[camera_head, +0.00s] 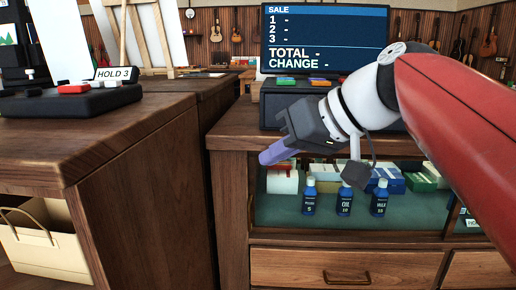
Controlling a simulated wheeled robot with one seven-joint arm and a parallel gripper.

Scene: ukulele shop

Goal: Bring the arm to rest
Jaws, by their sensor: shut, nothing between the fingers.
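My arm reaches in from the right in the head view, with a red link and a white and black wrist. My gripper (272,155) has a dark body and purplish fingers that point to the lower left. The fingers look closed together with nothing held between them. The gripper hangs in front of the wooden counter with the display case (232,138), near its top edge. Part of the case and the register behind are hidden by my arm.
A sale screen (325,38) stands on the counter. Blue bottles (344,201) and boxes sit in the case below.

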